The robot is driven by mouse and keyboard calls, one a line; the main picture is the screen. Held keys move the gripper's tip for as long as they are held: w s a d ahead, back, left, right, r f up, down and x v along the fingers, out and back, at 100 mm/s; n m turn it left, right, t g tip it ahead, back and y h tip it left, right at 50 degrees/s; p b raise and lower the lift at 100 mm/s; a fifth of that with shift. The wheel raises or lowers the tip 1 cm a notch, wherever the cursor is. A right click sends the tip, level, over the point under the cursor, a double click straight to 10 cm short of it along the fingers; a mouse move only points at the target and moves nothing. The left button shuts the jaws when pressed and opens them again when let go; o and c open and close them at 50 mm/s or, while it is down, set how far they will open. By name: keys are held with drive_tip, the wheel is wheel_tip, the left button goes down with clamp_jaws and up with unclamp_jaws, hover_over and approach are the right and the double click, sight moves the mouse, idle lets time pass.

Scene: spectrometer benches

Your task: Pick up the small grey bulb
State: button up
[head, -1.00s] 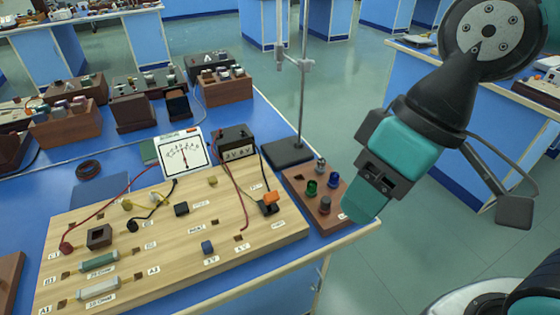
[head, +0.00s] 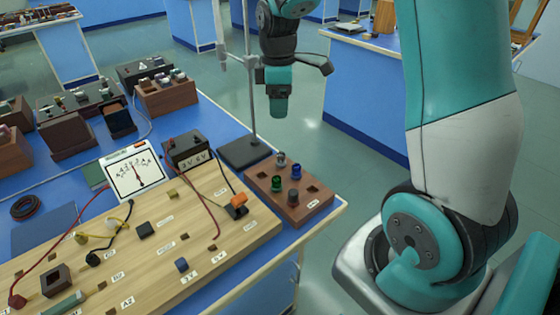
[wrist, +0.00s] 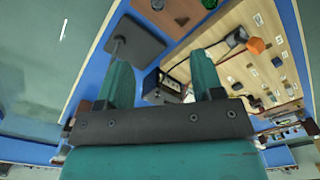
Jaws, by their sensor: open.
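In the head view, a wooden bulb block (head: 312,203) at the bench's right edge holds several bulbs. A dark grey bulb (head: 293,197) stands at its near side. A pale grey, clear-looking bulb (head: 281,160) stands at its far side. A green bulb (head: 277,184) and a blue bulb (head: 296,172) stand between them. My gripper (head: 278,108) hangs pointing down beyond the block, above it in the picture and apart from it. In the wrist view, my gripper (wrist: 162,78) has its two teal fingers spread with nothing between them. The block (wrist: 172,16) shows at the top edge there, with its bulbs partly cut off.
A metal stand (head: 252,100) with a dark base (head: 245,153) rises left of my gripper, close to it in the picture. A wooden circuit board (head: 215,237) with wires, a meter (head: 135,172) and a battery box (head: 187,150) fill the blue bench. Open floor lies to the right.

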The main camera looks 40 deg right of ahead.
sight(281, 154)
wheel_tip(281, 154, down, 12)
drive_tip(key=shift+r, duration=0.15)
drive_tip(key=f, duration=0.1)
drive_tip(key=f+p, duration=0.1)
drive_tip(key=f, duration=0.3)
drive_tip(key=shift+s+d+f, duration=0.1)
drive_tip(key=shift+d, duration=0.25)
drive_tip(key=c, duration=1)
